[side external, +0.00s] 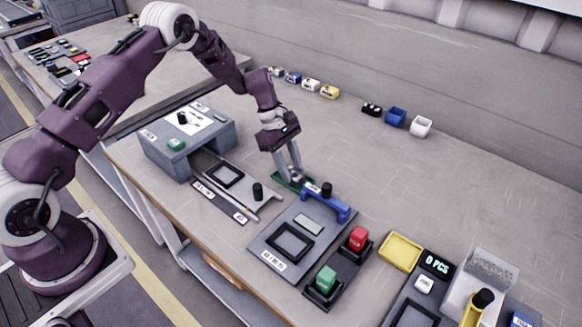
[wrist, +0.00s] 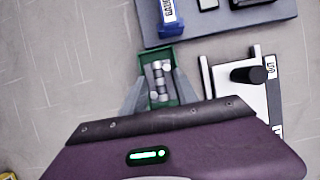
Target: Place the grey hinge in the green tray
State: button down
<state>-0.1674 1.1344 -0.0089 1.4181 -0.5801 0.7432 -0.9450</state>
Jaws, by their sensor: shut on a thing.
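The green tray (wrist: 158,52) lies below my gripper in the wrist view, and its edge also shows in the side view (side external: 284,184). Small grey metal parts (wrist: 160,72) lie inside the tray. I cannot tell which of them is the hinge or how many there are.
A blue clamp-like holder (side external: 325,202) stands close beside the tray, by the grey fixture plate (side external: 268,240). A plate with a black knob (side external: 258,191) lies on the other side. Red (side external: 358,238) and green (side external: 326,279) buttons are nearer the front.

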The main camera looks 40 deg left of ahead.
jog(key=shift+f, duration=0.15)
jog(key=shift+f, duration=0.3)
jog(key=c, duration=0.9)
grip_release()
jog(key=shift+s+f, duration=0.1)
jog(key=shift+s, duration=0.05)
jog(key=shift+c, duration=0.2)
jog(key=v, duration=1.3)
jog(key=s+d+r+m+t+y, duration=0.1)
jog(key=s+d+r+m, duration=0.1)
jog(key=s+r+m, duration=0.5)
jog(key=s+d+r+t+y, duration=0.15)
jog(key=s+r, duration=0.35)
jog(key=r, duration=0.6)
jog(key=s+d+r+m+t+y, duration=0.1)
jog(key=s+m, duration=1)
jog(key=s, duration=1.1)
jog(key=shift+s+r+t+y, duration=0.3)
jog(key=shift+r+t+y, duration=0.3)
jog(key=shift+t, duration=0.45)
